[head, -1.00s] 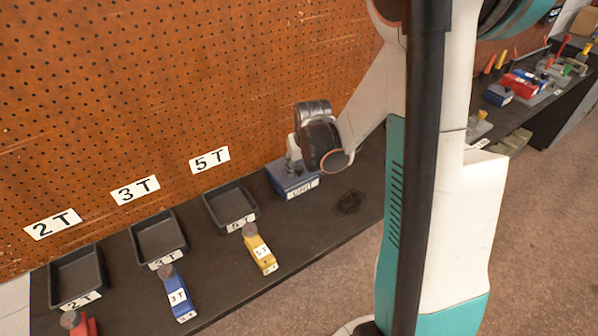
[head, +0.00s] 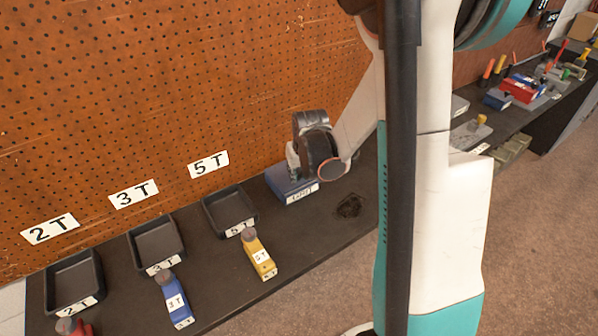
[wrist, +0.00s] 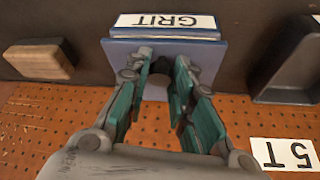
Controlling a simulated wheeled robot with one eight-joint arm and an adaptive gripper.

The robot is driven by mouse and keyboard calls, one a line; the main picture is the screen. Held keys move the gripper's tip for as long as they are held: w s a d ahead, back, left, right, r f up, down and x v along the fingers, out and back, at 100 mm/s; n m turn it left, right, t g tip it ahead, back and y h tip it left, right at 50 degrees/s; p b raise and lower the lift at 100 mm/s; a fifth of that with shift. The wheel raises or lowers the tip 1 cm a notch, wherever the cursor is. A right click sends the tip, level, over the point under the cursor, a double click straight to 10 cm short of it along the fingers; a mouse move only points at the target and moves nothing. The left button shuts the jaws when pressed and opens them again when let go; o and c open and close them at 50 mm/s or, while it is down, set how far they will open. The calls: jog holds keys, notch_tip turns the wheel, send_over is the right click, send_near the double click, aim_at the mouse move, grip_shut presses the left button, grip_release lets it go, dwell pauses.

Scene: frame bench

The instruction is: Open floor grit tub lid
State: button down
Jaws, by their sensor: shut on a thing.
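The blue grit tub (head: 284,187) stands on the dark bench against the pegboard, with a white GRIT label on its front. The wrist view shows the label side of the tub (wrist: 122,32) just beyond the blue-grey lid (wrist: 208,58). A dark knob on the lid shows between the teal fingers. My gripper (wrist: 163,72) is shut on this knob; in the head view my gripper (head: 293,165) is over the tub, partly hidden by my wrist. I cannot tell whether the lid is seated on the tub or slightly raised.
Black trays (head: 231,211) labelled 2T, 3T and 5T stand left of the tub. Yellow (head: 259,256), blue (head: 174,299) and red (head: 76,326) labelled pieces lie in front. A brown-topped block (wrist: 40,60) is beside the tub. A dark patch (head: 350,206) marks the bench.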

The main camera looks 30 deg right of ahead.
jog(key=shift+w+r+g+p, duration=0.25)
jog(key=shift+r+g+p, duration=0.15)
jog(key=shift+r, duration=0.1)
jog(key=shift+w+r+g+p, duration=0.25)
jog(key=shift+r+g+p, duration=0.05)
jog(key=shift+r+p, duration=0.15)
jog(key=w+r+g+p, duration=0.2)
jog(key=g, duration=0.1)
jog(key=shift+w+r, duration=0.25)
jog(key=shift+r, duration=0.05)
jog(key=w+r+p, duration=0.1)
jog(key=w+r, duration=0.1)
jog(key=w, duration=0.3)
jog(key=shift+w+a+r+p, duration=0.25)
jog(key=shift+w+r+p, duration=0.05)
jog(key=shift+w+r, duration=0.1)
jog(key=shift+f, duration=0.1)
